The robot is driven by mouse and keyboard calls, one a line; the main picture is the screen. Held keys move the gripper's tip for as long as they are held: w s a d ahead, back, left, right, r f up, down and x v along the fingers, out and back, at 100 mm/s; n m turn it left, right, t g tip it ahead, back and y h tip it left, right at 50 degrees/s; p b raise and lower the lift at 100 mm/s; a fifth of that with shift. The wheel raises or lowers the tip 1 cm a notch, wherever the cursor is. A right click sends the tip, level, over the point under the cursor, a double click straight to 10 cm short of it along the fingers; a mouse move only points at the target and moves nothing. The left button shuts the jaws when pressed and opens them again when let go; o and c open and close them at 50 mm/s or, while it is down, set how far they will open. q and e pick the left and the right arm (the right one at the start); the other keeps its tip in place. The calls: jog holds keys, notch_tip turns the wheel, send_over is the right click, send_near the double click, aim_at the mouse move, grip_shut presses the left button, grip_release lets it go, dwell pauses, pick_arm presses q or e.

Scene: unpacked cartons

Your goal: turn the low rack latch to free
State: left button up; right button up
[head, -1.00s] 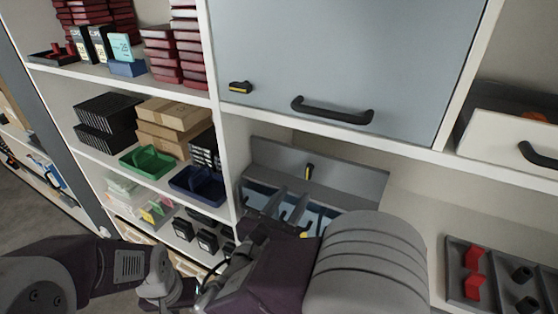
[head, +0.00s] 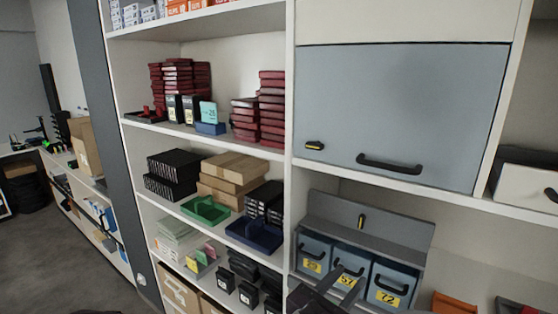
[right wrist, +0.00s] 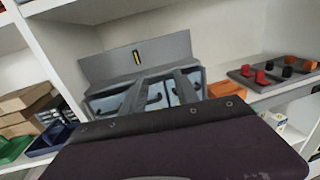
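The low rack latch (head: 361,222), a small black knob with a yellow stripe, stands upright on the grey panel of the rack (head: 400,232). It also shows upright in the right wrist view (right wrist: 137,57). Below it sit blue bins with black handles and yellow number labels, such as bin 72 (head: 391,285). My right gripper (head: 350,277) is open and empty, its two grey fingers apart in front of the bins, below the latch. In the right wrist view the fingers (right wrist: 160,77) point toward the rack below the latch. My left gripper is not in view.
A grey cabinet door (head: 405,105) with a black handle and a similar, horizontal latch (head: 314,145) is above the rack. A shelf divider (head: 291,170) stands left of it, with cartons and trays beyond. A grey tray with red and black pieces (right wrist: 275,70) lies to the right.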

jog(key=s+d+f+m+g+h+b, duration=0.1)
jog(key=d+f+m+g, duration=0.15)
jog(key=d, duration=0.35)
jog(key=s+d+f+m+g+h+b, duration=0.1)
jog(key=s+d+f+m+g+h, duration=0.15)
jog(key=d, duration=0.35)
jog(key=s+d+f+m+g+y+b, duration=0.2)
jog(key=s+d+f+m+g+y, duration=0.2)
jog(key=s+d+f+m+g, duration=0.45)
jog(key=s+a+f+m+g+y+b, duration=0.1)
jog(key=s+a+f+m+y, duration=0.25)
jog(key=f, duration=0.35)
jog(key=s+a+f+m+g+y+b, duration=0.1)
jog(key=s+a+f+m+g+y, duration=0.1)
jog(key=s+a+f+m+y, duration=0.3)
jog(key=w+a+f+m+t+y, duration=0.3)
jog(key=w+a+m+t, duration=0.1)
jog(key=w+a, duration=0.3)
jog(key=shift+w+a+f+m, duration=0.4)
jog(key=shift+w+m, duration=0.5)
jog(key=shift+w, duration=0.15)
